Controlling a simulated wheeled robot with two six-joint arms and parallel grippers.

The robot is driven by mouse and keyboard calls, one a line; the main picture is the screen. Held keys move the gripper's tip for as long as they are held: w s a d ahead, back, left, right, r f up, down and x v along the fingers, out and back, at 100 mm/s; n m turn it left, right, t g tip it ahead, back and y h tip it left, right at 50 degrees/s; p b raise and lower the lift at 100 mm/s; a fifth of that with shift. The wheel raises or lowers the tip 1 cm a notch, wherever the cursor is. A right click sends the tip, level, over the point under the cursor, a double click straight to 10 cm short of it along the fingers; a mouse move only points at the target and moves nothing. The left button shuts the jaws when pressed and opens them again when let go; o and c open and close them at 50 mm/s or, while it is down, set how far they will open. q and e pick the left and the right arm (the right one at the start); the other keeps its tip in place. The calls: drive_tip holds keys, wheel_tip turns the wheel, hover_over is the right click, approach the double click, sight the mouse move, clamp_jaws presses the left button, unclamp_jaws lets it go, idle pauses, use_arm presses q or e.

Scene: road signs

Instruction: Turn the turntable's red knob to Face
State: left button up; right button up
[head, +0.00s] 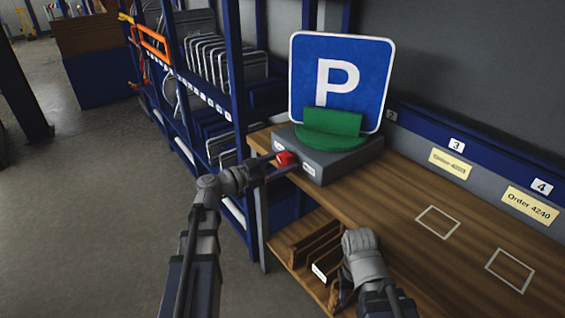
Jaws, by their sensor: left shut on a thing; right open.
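The turntable has a dark grey box base (335,160) with a green round plate (352,140) on top, standing on the wooden bench. A blue square sign with a white P (337,82) stands upright on the plate in a green holder (331,122). The red knob (286,157) is on the base's near left side, between two small white labels too small to read. My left gripper (280,166) is shut on the red knob; its fingers partly hide it. My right gripper (342,294) is open and empty, low beside the bench's front edge.
The wooden bench top (400,205) is clear right of the turntable, with white outlined squares by order labels (451,163). A blue rack (235,80) of sign frames stands behind left. A wooden slotted shelf (310,240) lies below the bench. The floor at left is open.

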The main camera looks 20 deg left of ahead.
use_arm(q)
drive_tip(key=n, duration=0.4)
drive_tip(key=shift+f+b, duration=0.1)
drive_tip(key=shift+b, duration=0.25)
drive_tip(key=shift+n+t, duration=0.3)
drive_tip(key=shift+n, duration=1.2)
drive_tip(key=o, duration=1.4)
drive_tip(key=shift+c, duration=0.2)
drive_tip(key=v, duration=0.8)
drive_tip(key=shift+b, duration=0.45)
